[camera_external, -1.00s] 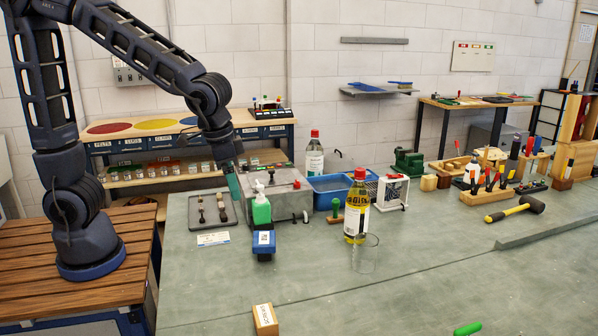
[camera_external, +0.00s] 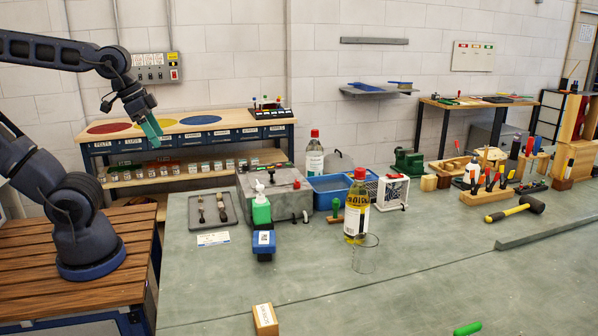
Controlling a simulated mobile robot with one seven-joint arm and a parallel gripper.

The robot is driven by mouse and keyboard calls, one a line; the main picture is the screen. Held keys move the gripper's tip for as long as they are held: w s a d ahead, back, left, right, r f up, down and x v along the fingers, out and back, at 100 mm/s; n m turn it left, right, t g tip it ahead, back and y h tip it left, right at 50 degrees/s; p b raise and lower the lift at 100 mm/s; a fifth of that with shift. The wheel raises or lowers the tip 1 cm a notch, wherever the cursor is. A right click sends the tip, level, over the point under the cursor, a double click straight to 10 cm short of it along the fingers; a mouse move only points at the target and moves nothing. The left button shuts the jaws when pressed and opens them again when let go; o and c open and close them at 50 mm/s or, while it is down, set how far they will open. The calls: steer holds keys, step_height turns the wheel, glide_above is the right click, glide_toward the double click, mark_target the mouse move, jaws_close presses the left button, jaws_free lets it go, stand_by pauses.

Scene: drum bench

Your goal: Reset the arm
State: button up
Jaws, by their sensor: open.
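My gripper (camera_external: 151,130) hangs in the air at the upper left, with its green fingers pointing down. It is open, and nothing shows between the fingers. In the picture it lies in front of the back bench with the coloured discs, left of and above the grey tray (camera_external: 213,222) on the worktable. My arm is folded back over its wooden-topped base at the left. It is clear of the worktable's objects.
The grey worktable (camera_external: 400,280) holds a green-and-white pump bottle (camera_external: 261,212), a yellow bottle (camera_external: 357,215), a clear glass (camera_external: 365,254), a blue bin (camera_external: 328,190) and a mallet (camera_external: 517,208). A wooden block (camera_external: 265,319) lies near the front. The table's front middle is mostly clear.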

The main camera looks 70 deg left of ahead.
steer(key=shift+s+a, duration=0.3)
steer(key=shift+s, duration=0.25)
